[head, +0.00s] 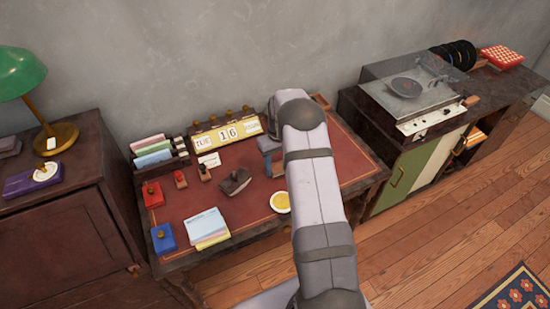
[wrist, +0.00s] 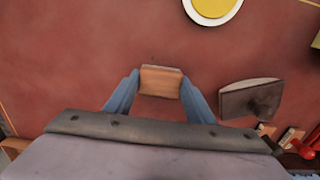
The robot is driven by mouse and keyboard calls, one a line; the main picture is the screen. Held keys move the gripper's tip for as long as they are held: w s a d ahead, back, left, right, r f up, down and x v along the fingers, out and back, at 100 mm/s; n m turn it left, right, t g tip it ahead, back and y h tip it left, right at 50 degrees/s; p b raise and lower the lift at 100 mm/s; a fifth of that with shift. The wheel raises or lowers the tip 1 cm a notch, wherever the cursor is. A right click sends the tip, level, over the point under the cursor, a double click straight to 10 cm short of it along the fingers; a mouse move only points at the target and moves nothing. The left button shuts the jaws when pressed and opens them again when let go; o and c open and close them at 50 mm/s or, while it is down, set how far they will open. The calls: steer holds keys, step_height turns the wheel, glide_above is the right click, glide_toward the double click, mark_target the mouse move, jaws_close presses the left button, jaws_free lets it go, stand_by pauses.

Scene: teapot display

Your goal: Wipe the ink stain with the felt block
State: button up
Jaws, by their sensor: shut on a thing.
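My gripper (wrist: 160,88) is shut on a small wood-coloured block, the felt block (wrist: 160,82), with one blue-grey finger on each side. In the head view the block (head: 277,168) shows below the gripper (head: 271,153), low over the red desk top, partly hidden by my arm. I cannot tell whether it touches the desk. A thin grey edge shows along its far side in the wrist view. I cannot make out a clear ink stain in either view; the block or my arm may cover it.
A dark rocker blotter (head: 235,181) lies left of the gripper. A yellow-filled white dish (head: 280,201) sits near the desk's front edge. Stamps, ink pads and papers (head: 207,227) stand at the left. A calendar (head: 226,133) stands at the back. Red desk top (head: 255,206) between them is bare.

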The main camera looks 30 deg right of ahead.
mark_target(281, 181)
steer(key=s+p, duration=0.1)
steer(key=s, duration=0.3)
steer(key=shift+s+a, duration=0.15)
steer(key=shift+a, duration=0.4)
steer(key=shift+w+f+b, duration=0.2)
steer(key=shift+w+b, duration=0.85)
steer(key=shift+w, duration=1.8)
steer(key=shift+w+b, duration=1.05)
steer(key=shift+w, duration=1.15)
steer(key=shift+w+r, duration=0.1)
steer(key=shift+r, duration=0.1)
steer(key=shift+s+p, duration=2.05)
steer(key=shift+s, duration=2.95)
steer(key=shift+s+r+p, duration=0.15)
steer(key=shift+r+p, duration=0.1)
steer(key=shift+p, duration=0.1)
steer(key=shift+r, duration=0.85)
step_height(281, 181, up, 6)
steer(key=p, duration=0.4)
steer(key=shift+p, duration=0.35)
